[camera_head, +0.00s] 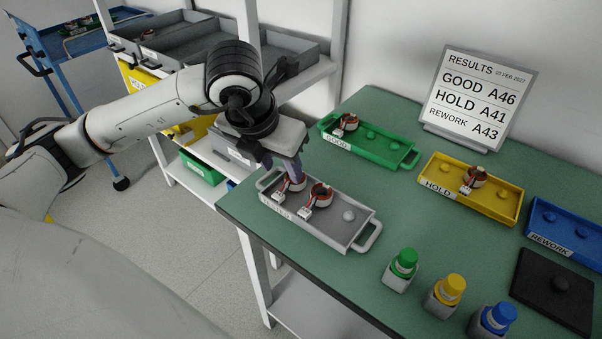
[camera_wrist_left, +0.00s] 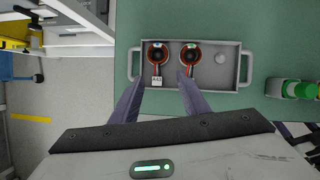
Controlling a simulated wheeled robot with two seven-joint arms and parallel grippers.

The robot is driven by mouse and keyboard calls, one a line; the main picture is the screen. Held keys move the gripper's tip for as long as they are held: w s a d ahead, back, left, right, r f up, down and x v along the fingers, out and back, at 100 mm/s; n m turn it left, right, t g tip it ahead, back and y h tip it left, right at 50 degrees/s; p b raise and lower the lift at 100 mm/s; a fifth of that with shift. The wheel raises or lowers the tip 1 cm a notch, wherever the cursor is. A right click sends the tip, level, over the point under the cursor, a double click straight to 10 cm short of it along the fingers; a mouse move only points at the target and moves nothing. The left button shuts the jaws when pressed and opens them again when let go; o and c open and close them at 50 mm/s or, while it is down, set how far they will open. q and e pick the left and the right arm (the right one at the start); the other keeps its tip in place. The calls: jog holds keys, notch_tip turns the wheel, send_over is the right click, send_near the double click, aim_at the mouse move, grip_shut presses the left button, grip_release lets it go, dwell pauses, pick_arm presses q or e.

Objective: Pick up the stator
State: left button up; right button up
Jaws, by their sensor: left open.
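Two stators with copper-red rings sit in the grey tray (camera_head: 345,236) near the table's left edge. The left stator (camera_head: 296,186) is partly hidden by my left gripper (camera_head: 281,170) in the head view. The other stator (camera_head: 320,194) is beside it. In the left wrist view, the left stator (camera_wrist_left: 157,53) lies just beyond and between my open fingertips (camera_wrist_left: 160,80), with a white tag below it. The right finger points at the other stator (camera_wrist_left: 191,53). The gripper is empty, and contact is not visible. My right gripper is not in view.
A green tray (camera_head: 386,157) and a yellow tray (camera_head: 493,208) each hold a stator. A blue tray (camera_head: 540,217), a black pad (camera_head: 540,303), several capped bottles (camera_head: 445,296) and a results sign (camera_head: 478,98) share the table. A shelf (camera_head: 308,78) stands behind my left arm.

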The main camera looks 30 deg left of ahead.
aim_at(289, 183)
pick_arm(q)
jog(key=shift+s+x, duration=0.2)
jog(key=shift+x, duration=0.9)
jog(key=shift+f, duration=0.35)
jog(key=p+x, duration=0.1)
jog(key=x, duration=0.3)
jog(key=shift+w+a, duration=0.1)
jog(key=shift+w, duration=0.2)
jog(key=shift+w+f, duration=0.25)
jog(key=shift+f, duration=0.25)
jog(key=c, duration=1)
grip_shut()
pick_arm(e)
jog(key=shift+s+r, duration=0.1)
jog(key=shift+s, duration=0.7)
